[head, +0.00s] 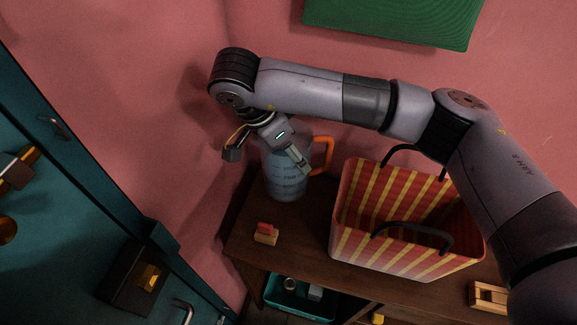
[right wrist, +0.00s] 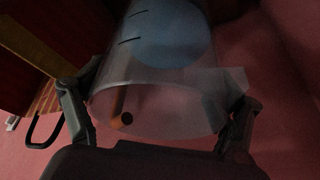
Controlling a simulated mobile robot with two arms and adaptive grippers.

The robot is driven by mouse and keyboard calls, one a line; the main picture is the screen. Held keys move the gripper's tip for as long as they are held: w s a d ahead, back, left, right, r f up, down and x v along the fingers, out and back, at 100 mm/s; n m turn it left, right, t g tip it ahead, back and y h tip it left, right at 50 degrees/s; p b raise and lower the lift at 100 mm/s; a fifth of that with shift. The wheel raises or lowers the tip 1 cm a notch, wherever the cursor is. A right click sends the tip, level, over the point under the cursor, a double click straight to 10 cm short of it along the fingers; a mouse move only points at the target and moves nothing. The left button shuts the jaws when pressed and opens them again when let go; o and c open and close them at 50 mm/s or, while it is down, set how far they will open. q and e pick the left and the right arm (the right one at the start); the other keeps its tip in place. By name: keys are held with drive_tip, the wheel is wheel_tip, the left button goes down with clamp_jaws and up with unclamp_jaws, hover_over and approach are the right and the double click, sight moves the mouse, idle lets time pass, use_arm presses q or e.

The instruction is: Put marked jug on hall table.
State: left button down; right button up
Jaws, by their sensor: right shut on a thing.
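The marked jug (head: 287,181) is clear with dark measuring marks, bluish contents and an orange handle on its right. It appears upright at the back left corner of the dark wooden hall table (head: 300,266); I cannot tell whether its base touches the top. My right gripper (head: 266,155) reaches down over the jug and is shut on its upper part, partly hiding the rim. In the right wrist view the jug (right wrist: 155,75) sits between the two fingers, its rim toward the palm. My left gripper is not in view.
A red and yellow striped bag (head: 372,235) with dark handles stands right of the jug. A small red and tan block (head: 266,234) lies in front of it. A wooden item (head: 488,297) is at the right. A teal bin (head: 280,303) is below. A teal door (head: 75,240) flanks the left.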

wheel_tip(320, 180, down, 7)
drive_tip(key=shift+r+p, duration=0.1)
drive_tip(key=shift+p, duration=0.65)
drive_tip(key=shift+f, duration=0.6)
drive_tip(key=o, duration=1.6)
drive_tip(key=shift+f, duration=0.1)
drive_tip(key=shift+c, duration=0.2)
